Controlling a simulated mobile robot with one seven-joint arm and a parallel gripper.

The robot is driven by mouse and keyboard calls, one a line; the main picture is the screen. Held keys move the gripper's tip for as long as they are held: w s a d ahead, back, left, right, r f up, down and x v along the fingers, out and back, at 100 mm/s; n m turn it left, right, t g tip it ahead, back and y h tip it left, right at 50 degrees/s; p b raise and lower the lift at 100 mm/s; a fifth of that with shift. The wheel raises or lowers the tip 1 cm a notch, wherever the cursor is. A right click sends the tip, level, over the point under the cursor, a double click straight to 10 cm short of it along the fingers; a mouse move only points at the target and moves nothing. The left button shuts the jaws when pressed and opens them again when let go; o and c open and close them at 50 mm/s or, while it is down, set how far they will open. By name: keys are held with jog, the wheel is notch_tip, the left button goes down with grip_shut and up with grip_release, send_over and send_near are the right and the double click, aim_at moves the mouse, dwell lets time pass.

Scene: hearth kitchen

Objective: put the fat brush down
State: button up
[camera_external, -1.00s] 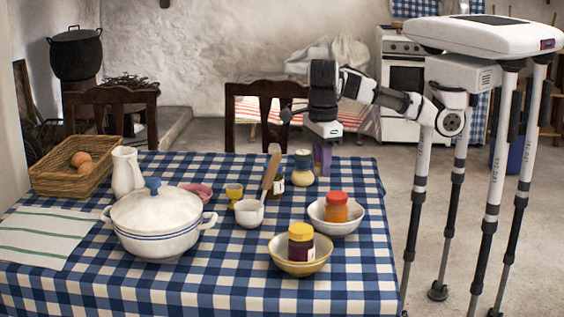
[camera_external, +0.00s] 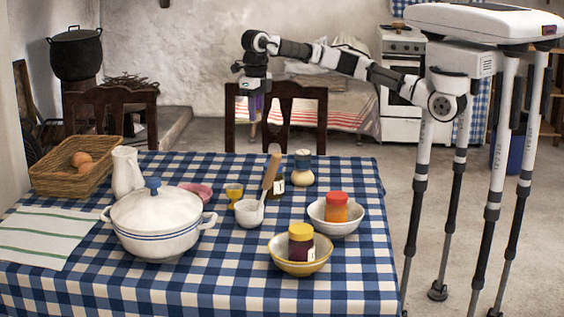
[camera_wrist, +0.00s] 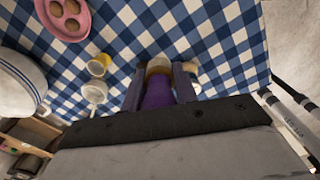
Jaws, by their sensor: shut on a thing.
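My gripper (camera_external: 254,94) is shut on a purple thing (camera_external: 256,104), which I take to be the fat brush. In the wrist view my gripper (camera_wrist: 160,80) has a finger on each side of its purple part (camera_wrist: 158,94), with a pale tan part (camera_wrist: 158,66) at the far end. Dark parts of my gripper hide its near end. In the external view it hangs near the chair at the table's back edge, above table height and touching nothing below. The blue-and-white checked tablecloth (camera_external: 165,298) covers the table.
A pale jar with a dark top (camera_external: 303,170), a white cup with a wooden-handled tool (camera_external: 249,214), a yellow egg cup (camera_external: 234,192) and a pink dish (camera_external: 198,192) stand on the table. A lidded pot (camera_external: 158,222) and two bowls stand nearer the front.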

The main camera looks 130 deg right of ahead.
aim_at(257, 181)
notch_tip(257, 181, down, 20)
jog(key=p, duration=0.3)
jog(key=shift+r, duration=0.15)
jog(key=o, duration=1)
notch_tip(257, 181, up, 12)
jog(key=b, duration=0.2)
jog(key=shift+r+b, duration=0.15)
jog(key=shift+b, duration=0.15)
